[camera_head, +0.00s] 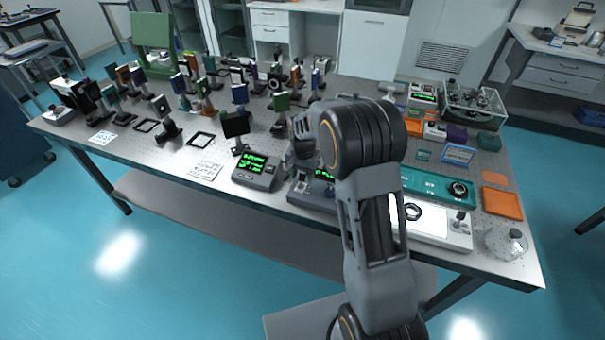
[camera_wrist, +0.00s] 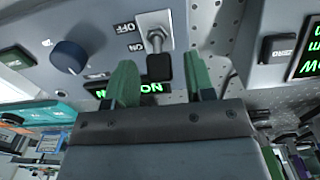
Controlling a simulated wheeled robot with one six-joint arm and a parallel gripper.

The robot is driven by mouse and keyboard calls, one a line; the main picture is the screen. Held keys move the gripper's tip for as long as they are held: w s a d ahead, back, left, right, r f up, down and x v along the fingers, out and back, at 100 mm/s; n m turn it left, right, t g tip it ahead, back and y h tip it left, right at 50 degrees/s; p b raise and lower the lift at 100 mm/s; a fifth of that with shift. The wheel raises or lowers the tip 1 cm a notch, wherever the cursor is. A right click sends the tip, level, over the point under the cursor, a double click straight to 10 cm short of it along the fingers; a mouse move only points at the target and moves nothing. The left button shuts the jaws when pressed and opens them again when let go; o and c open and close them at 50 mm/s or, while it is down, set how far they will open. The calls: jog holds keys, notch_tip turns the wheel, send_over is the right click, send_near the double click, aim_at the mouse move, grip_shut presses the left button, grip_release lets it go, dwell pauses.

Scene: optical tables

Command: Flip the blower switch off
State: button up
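The blower switch (camera_wrist: 155,38) is a metal toggle on a pale plate of a blue-grey control box (camera_wrist: 95,18). It shows in the wrist view, with OFF and ON labels beside it. Its lever leans toward the ON side and seems to end in a dark tip. My gripper (camera_wrist: 160,62) has two green fingers spread apart, one on each side of the lever's end; I see no clear contact. A green-lit display, partly hidden by the left finger, ends in "ON". In the head view the control box (camera_head: 312,194) is partly hidden by my arm.
A dark blue knob (camera_wrist: 69,56) sits beside the switch. A second display box (camera_head: 257,171) stands left of the control box. A teal tray (camera_head: 430,184) and a white-topped device (camera_head: 440,226) lie to the right. Many optical mounts fill the perforated table's left and back.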

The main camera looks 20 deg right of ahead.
aim_at(298, 192)
jog(key=c, duration=0.8)
jog(key=t+h+b, duration=0.1)
jog(key=b, duration=0.2)
jog(key=t+b, duration=0.1)
jog(key=b, duration=0.3)
jog(key=shift+s+a+f+t+h, duration=0.3)
jog(key=shift+s+a+h, duration=0.1)
jog(key=shift+c, duration=0.2)
jog(key=t+h+b, duration=0.1)
jog(key=b, duration=0.6)
jog(key=s+a+t+h+b, duration=0.1)
jog(key=t+b, duration=0.1)
jog(key=b, duration=0.4)
jog(key=shift+s+f+b, duration=0.15)
jog(key=shift+f+b, duration=0.05)
jog(key=shift+b, duration=0.2)
jog(key=t+h+b, duration=0.1)
jog(key=b, duration=0.4)
jog(key=t+h+b, duration=0.1)
jog(key=b, duration=0.4)
jog(key=shift+s+a+t, duration=0.2)
jog(key=shift+s+t, duration=0.2)
jog(key=t+h+b, duration=0.1)
jog(key=b, duration=0.3)
jog(key=shift+s+a+r, duration=0.1)
jog(key=shift+s+r, duration=0.05)
jog(key=shift+s, duration=0.05)
jog(key=shift+r+b, duration=0.15)
jog(key=shift+b, duration=0.6)
jog(key=o, duration=0.9)
